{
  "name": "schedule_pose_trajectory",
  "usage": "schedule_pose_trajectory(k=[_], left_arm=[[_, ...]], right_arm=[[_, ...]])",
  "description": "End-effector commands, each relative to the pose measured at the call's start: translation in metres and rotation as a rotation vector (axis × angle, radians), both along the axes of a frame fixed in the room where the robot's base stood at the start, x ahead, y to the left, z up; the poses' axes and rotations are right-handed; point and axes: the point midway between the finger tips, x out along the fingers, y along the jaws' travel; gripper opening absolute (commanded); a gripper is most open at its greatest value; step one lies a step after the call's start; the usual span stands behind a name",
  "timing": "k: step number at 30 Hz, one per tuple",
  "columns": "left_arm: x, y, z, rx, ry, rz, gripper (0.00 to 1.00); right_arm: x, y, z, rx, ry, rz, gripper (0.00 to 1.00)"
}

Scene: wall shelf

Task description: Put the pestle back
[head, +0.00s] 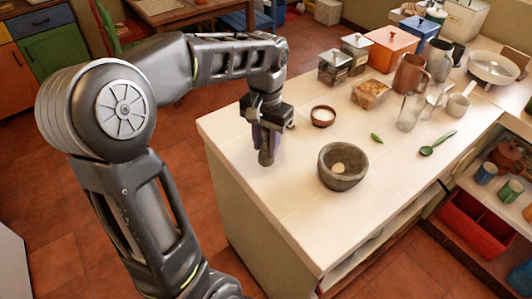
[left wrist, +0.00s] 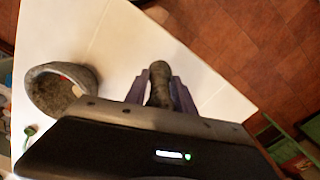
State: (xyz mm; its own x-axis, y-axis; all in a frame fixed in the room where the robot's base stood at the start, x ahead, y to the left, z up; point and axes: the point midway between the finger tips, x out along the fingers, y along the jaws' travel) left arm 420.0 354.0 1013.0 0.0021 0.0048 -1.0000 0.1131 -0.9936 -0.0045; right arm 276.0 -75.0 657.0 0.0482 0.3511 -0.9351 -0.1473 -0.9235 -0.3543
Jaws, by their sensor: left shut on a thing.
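My left gripper (head: 265,138) is shut on a dark stone pestle (head: 266,157) above the near left part of the white counter. The pestle hangs roughly upright, its end pointing down. In the left wrist view the pestle (left wrist: 160,85) sits between the purple fingers of my left gripper (left wrist: 162,88). The grey stone mortar (head: 343,181) stands on the counter to the right of the gripper, with something pale inside. The mortar also shows at the left of the left wrist view (left wrist: 45,95). My right gripper is in neither view.
A small bowl (head: 323,116) stands behind the mortar. A green leaf (head: 376,138), a glass jug (head: 409,112) and a green spoon (head: 437,144) lie or stand to the right. Tins and an orange box (head: 391,48) stand farther back. The counter (head: 290,200) is bare around the mortar.

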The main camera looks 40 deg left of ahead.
Motion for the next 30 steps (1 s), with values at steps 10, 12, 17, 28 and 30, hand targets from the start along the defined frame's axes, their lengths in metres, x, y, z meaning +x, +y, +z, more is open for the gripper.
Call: schedule_pose_trajectory(k=[10, 12, 17, 28, 30], left_arm=[[-0.001, 0.0, -0.019, -0.001, 0.004, 0.001, 0.0], [-0.001, 0.0, -0.029, -0.001, 0.004, 0.001, 0.0], [0.0, 0.0, -0.037, -0.001, -0.001, 0.001, 0.0], [0.0, 0.0, -0.04, -0.001, 0.0, 0.001, 0.36], [0.0, 0.0, -0.04, -0.001, 0.0, 0.001, 0.41]], right_arm=[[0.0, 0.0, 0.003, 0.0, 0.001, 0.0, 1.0], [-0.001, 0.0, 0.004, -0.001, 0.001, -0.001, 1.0], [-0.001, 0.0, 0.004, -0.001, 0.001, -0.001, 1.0], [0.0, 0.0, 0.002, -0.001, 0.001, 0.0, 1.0], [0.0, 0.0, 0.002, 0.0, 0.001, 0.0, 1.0]])
